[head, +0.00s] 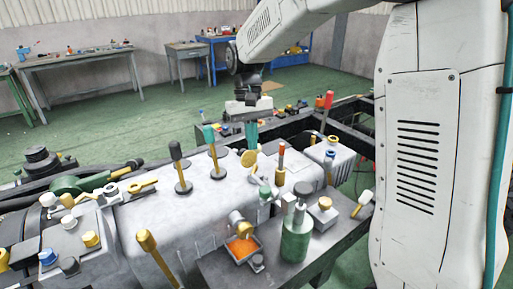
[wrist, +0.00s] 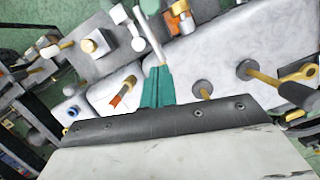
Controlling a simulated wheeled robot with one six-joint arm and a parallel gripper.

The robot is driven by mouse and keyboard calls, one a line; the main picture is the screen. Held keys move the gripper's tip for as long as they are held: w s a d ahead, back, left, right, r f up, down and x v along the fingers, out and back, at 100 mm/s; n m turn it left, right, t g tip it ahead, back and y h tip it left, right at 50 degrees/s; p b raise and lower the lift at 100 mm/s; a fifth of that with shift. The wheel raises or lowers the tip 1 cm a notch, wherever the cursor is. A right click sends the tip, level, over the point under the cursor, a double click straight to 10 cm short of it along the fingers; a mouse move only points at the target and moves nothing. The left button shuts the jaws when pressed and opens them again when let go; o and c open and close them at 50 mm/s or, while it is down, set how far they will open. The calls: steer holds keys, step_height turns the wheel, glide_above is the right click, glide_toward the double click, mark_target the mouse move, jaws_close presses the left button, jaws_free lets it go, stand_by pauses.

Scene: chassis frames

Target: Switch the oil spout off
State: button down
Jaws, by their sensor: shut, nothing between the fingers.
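A gold spout (head: 240,226) sits low on the front side of the pale grey machine block (head: 180,215), above a small tray (head: 262,247) holding orange material. In the wrist view a gold and orange fitting (wrist: 181,14), perhaps the same spout, shows at the top. A thin pale lever with a green knob (head: 265,192) stands above and right of the spout. I cannot tell for sure which part switches it. My gripper (head: 251,141) hangs over the back of the block, its teal fingers together and empty. They also show in the wrist view (wrist: 157,88), apart from the spout.
A green pump bottle (head: 296,240) and a gold-capped block (head: 323,213) stand on the front shelf. Workbenches (head: 80,62) are far behind.

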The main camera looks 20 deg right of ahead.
mark_target(257, 181)
steer(key=x, duration=0.7)
steer(key=shift+s+f, duration=0.1)
steer(key=shift+f, duration=0.15)
steer(key=s, duration=0.4)
steer(key=shift+f, duration=0.25)
